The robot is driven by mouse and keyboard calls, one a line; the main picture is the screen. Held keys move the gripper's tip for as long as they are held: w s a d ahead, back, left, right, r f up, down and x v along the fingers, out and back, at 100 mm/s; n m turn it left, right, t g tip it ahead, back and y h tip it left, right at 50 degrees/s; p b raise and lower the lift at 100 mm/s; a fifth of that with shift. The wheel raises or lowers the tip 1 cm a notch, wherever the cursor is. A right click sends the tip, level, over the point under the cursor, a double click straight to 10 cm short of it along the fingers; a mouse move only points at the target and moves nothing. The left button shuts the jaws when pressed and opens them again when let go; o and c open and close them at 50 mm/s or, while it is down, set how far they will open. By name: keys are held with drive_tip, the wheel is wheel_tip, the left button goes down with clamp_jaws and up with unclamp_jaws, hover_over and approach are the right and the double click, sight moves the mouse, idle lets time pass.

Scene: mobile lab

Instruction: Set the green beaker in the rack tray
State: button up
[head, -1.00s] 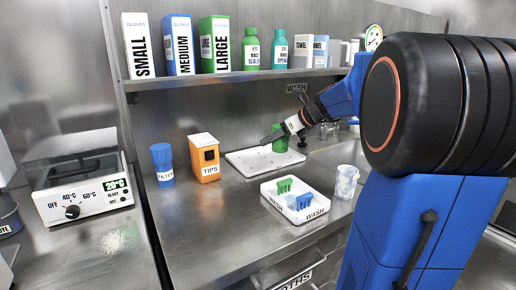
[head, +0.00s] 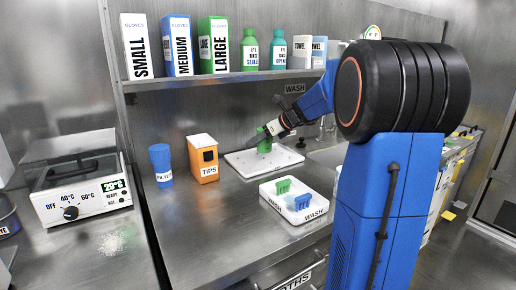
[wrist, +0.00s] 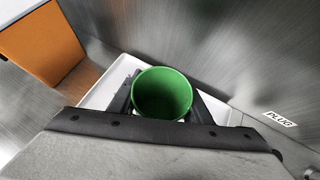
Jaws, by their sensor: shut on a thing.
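The green beaker (head: 264,147) is upright over the flat white tray (head: 244,166) at the back of the bench; I take this tray for the rack tray. My gripper (head: 266,134) is shut on the beaker near its top. In the wrist view the beaker (wrist: 162,93) shows its open mouth, empty inside, between my two dark fingers (wrist: 162,108). The white tray (wrist: 104,92) shows behind and below it. I cannot tell whether the beaker's base touches the tray.
An orange tips box (head: 204,160) and a blue filter cup (head: 161,165) stand left of the tray. A white wash bin (head: 281,205) with green and blue items stands in front. A shelf (head: 230,78) of boxes and bottles hangs above.

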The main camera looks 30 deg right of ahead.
sight(271, 140)
drive_tip(key=shift+w+f, duration=0.2)
drive_tip(key=shift+f, duration=1.5)
drive_tip(key=shift+f, duration=0.15)
drive_tip(key=o, duration=1.1)
drive_tip(key=shift+c, duration=0.2)
drive_tip(key=shift+r, duration=0.2)
drive_tip(key=v, duration=1.2)
drive_tip(key=shift+f, duration=0.1)
drive_tip(key=shift+s, duration=0.1)
